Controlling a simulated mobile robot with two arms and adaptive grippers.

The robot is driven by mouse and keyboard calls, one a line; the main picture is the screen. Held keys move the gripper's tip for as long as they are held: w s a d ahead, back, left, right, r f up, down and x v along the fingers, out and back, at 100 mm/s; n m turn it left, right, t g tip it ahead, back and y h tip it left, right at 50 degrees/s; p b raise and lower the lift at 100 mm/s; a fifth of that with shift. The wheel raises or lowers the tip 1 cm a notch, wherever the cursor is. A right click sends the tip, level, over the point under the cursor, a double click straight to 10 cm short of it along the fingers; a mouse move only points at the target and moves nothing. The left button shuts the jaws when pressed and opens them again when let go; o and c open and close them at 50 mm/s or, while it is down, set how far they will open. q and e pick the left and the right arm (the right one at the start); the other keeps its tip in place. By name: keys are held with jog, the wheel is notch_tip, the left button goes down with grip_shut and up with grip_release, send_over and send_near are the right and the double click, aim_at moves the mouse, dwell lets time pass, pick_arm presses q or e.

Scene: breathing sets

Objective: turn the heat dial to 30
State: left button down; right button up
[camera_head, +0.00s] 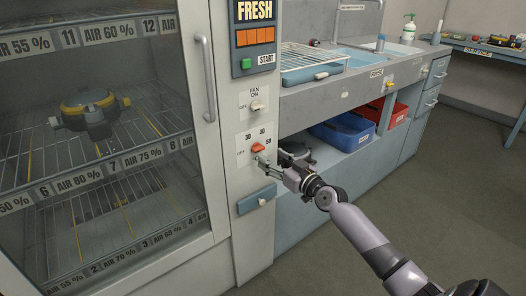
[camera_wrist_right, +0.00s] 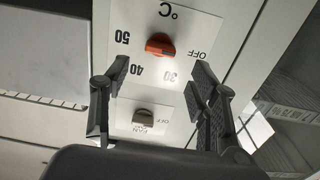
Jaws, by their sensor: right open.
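The heat dial (camera_head: 258,147) is a small red knob on a white plate, on the narrow panel right of the glass door. Its plate is marked OFF, 30, 40 and 50. In the right wrist view, which is upside down, the red knob (camera_wrist_right: 160,45) lies just beyond my fingertips; which mark it points to is hard to tell. My right gripper (camera_wrist_right: 160,80) is open and empty, its fingers spread either side of the space before the dial, not gripping it. In the head view the right gripper (camera_head: 270,163) is close by the dial. My left gripper is out of view.
A pale fan switch (camera_head: 257,105) sits above the dial, with a green START button (camera_head: 246,64) higher up. The cabinet's door handle (camera_head: 206,80) is to the left. A counter (camera_head: 345,95) extends right, over blue and red bins.

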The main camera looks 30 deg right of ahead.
aim_at(260, 149)
jog(key=w, duration=0.4)
jog(key=shift+w+a, duration=0.15)
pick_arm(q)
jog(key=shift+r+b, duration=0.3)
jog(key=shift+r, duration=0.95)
pick_arm(e)
jog(key=shift+w, duration=0.65)
jog(key=c, duration=1.2)
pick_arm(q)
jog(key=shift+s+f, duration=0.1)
pick_arm(e)
jog(key=shift+o, duration=0.2)
